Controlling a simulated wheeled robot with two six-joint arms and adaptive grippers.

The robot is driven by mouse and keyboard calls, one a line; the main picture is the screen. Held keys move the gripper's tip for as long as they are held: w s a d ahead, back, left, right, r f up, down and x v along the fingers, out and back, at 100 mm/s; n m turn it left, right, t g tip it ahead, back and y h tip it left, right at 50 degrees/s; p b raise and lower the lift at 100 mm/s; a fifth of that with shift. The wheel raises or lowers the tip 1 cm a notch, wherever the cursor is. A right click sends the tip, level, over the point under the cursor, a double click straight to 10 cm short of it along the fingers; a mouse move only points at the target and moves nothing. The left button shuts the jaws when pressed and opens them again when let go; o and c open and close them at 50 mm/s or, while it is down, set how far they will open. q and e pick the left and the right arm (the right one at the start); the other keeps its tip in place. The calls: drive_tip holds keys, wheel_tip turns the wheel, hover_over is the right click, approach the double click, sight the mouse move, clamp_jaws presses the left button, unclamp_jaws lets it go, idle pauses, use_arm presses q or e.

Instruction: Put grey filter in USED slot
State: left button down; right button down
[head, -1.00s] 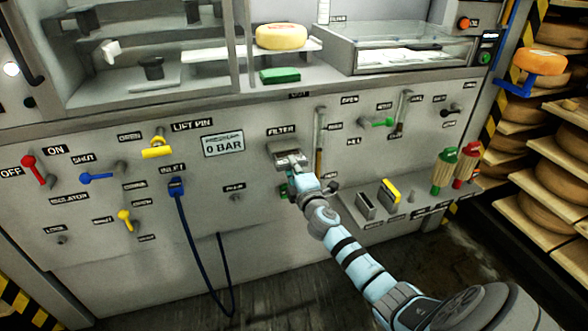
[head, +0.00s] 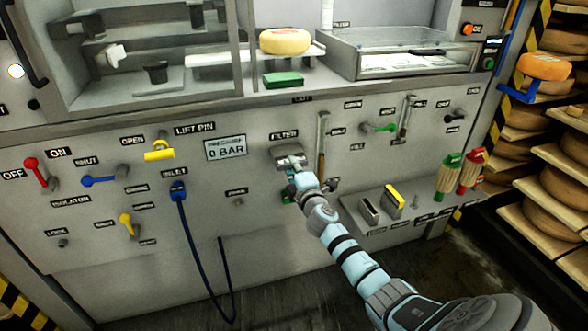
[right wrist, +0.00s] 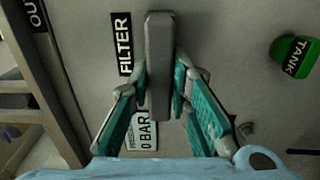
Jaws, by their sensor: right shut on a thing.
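The grey filter (head: 289,161) is at the panel below the FILTER label (head: 283,134). My right gripper (head: 296,174) is shut on it. In the right wrist view the filter is a long grey bar (right wrist: 159,65) between the two fingers of my right gripper (right wrist: 160,88). I cannot tell whether it is seated in the panel or slightly out. My left gripper is not in view.
Green (head: 447,176) and red (head: 470,171) handled things are at the shelf's right end. A blue hose (head: 195,245) hangs at left. The panel front between filter and shelf holds small fittings.

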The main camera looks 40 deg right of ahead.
drive_tip(key=shift+w+d, duration=0.1)
drive_tip(key=shift+w, duration=0.1)
drive_tip(key=c, duration=1.4)
unclamp_jaws()
drive_tip(key=v, duration=1.2)
